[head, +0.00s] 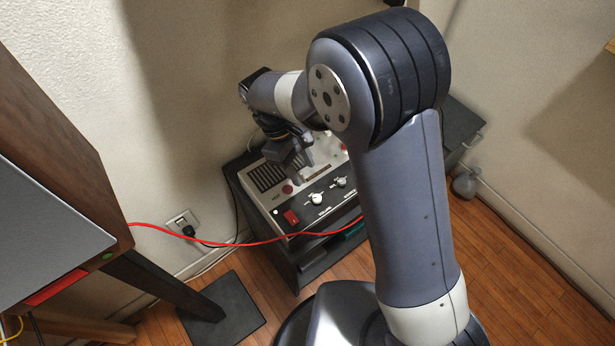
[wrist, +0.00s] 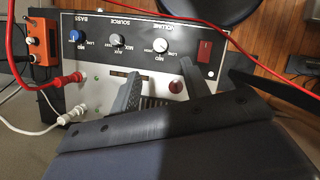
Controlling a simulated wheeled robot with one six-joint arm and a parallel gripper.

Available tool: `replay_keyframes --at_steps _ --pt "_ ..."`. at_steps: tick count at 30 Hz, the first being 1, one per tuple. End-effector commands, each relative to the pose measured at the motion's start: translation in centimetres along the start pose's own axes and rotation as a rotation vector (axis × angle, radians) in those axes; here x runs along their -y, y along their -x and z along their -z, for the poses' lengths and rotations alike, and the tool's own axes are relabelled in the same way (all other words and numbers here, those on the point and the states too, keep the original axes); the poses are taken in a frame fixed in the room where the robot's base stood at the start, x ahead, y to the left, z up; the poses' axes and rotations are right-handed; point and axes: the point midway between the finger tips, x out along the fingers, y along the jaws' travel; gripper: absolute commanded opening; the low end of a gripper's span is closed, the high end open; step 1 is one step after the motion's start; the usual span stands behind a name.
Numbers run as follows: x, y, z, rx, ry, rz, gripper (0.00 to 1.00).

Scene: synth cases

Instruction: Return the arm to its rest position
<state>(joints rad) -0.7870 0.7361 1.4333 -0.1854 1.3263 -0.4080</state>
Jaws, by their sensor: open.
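My arm rises from my base and bends over at a large dark joint in the middle of the head view. My gripper (head: 305,163) hangs above the grey-and-black control box, near its top panel. In the wrist view the two fingers of my gripper (wrist: 160,82) stand apart over the box, with nothing seen between them but the panel. I cannot tell whether the fingertips touch it. Part of the box is hidden behind my arm in the head view.
The control box (head: 258,192) has knobs and a red switch (head: 291,217), and stands on a dark low stand. A red cable (head: 270,241) runs across its front. The wrist view shows red (wrist: 68,80) and white plugs (wrist: 66,118) and an orange box (wrist: 40,42). A wooden cabinet (head: 60,140) stands left.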

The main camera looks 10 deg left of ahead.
Motion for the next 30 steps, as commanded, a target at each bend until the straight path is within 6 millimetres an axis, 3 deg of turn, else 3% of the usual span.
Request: replay_keyframes --at_steps 5,16,20,30 --pt "0.0 0.9 0.0 0.000 0.001 0.000 0.44" --pt "0.0 0.5 0.0 0.001 0.000 0.001 0.44" --pt "0.0 -1.0 0.0 0.003 0.000 0.002 0.44" --pt "0.1 -7.2 -0.1 0.004 0.000 0.003 0.44"
